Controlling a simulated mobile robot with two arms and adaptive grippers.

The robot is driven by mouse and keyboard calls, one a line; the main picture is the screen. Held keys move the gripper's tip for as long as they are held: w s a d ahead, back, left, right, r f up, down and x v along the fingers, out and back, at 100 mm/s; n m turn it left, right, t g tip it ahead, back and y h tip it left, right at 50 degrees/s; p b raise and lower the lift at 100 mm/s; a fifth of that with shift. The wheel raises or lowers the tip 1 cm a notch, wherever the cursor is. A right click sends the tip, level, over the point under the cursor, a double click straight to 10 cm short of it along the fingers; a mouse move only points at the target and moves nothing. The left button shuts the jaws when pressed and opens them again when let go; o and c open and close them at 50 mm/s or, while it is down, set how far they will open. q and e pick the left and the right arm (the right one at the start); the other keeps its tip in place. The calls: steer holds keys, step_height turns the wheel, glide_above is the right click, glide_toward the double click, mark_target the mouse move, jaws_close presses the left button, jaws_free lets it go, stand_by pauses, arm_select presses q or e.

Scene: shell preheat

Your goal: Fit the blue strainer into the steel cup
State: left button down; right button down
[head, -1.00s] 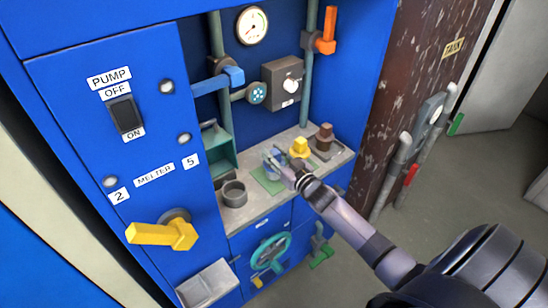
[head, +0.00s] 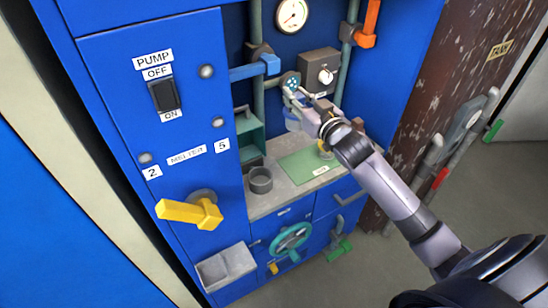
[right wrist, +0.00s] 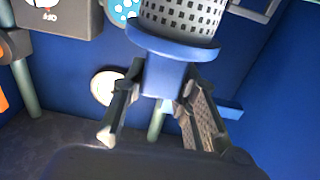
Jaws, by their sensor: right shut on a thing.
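The blue strainer (head: 293,121) is lifted above the counter in the head view. In the right wrist view the strainer (right wrist: 180,35) shows a grey perforated basket, a blue rim and a blue block below it. My right gripper (head: 302,104) is shut on that blue block; its fingers also show in the right wrist view (right wrist: 160,92). The steel cup (head: 260,181) is a dark grey, open-topped cup on the counter, left of and below the strainer in the head view. The two are apart. My left gripper is not in view.
A green mat (head: 303,169) lies on the counter (head: 262,205) right of the cup. A teal holder (head: 252,136) stands behind the cup. A yellow piece and a brown piece (head: 357,124) are partly hidden by my arm. Pipes and a grey box (head: 318,70) are behind.

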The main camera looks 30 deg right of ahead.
steer(key=a+r, duration=0.1)
steer(key=a, duration=1)
step_height(320, 180, down, 20)
steer(key=b, duration=0.2)
steer(key=shift+s+a+r, duration=0.2)
steer(key=shift+s+a, duration=0.1)
steer(key=shift+f+b, duration=0.1)
steer(key=shift+b, duration=0.25)
steer(key=shift+f, duration=0.25)
steer(key=c, duration=1.3)
jaws_free()
steer(key=shift+r, duration=0.1)
